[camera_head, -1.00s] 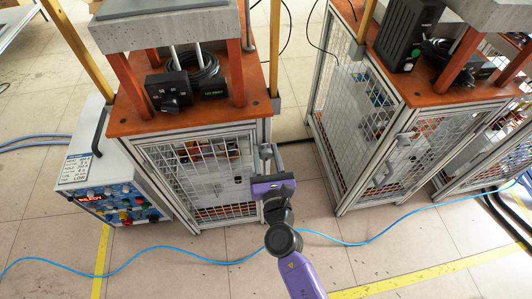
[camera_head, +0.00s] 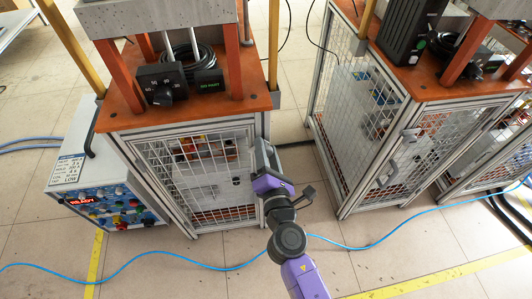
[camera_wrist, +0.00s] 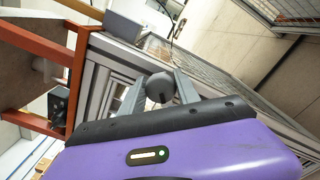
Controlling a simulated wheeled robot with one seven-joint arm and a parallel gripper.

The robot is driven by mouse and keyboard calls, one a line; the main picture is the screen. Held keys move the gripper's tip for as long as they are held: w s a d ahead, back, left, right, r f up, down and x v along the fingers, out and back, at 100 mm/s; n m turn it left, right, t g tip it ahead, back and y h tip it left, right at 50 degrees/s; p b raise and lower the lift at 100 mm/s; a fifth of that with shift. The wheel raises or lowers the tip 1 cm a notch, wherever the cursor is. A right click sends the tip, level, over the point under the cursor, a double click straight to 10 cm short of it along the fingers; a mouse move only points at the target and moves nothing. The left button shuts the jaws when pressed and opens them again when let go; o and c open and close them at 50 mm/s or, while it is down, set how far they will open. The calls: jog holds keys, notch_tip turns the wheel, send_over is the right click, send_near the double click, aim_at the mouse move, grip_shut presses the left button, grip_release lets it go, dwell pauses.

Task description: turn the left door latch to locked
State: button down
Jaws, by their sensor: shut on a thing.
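The left cabinet's mesh door (camera_head: 195,175) is closed or nearly so, under an orange top. My gripper (camera_head: 264,155) is at the door's right edge, near the upper corner, tilted. In the wrist view, a dark round latch knob (camera_wrist: 159,87) sits between the two grey fingers of my gripper (camera_wrist: 160,92), which are shut on it. The knob's turn angle cannot be told. In the head view my gripper hides the latch.
A second mesh cabinet (camera_head: 385,140) stands to the right, with a floor gap between. A control box with a READY display (camera_head: 95,190) stands at the left. A blue cable (camera_head: 150,250) crosses the floor in front. Posts and a switch box (camera_head: 165,90) are on the orange top.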

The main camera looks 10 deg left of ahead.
jog(key=m+b, duration=0.2)
jog(key=m, duration=0.2)
jog(key=shift+d+f, duration=0.1)
jog(key=shift+f, duration=0.05)
jog(key=shift+m+b, duration=0.7)
jog(key=shift+m, duration=1.1)
jog(key=c, duration=0.9)
grip_release()
jog(key=v, duration=0.7)
jog(key=shift+s+d, duration=0.15)
jog(key=shift+s, duration=0.25)
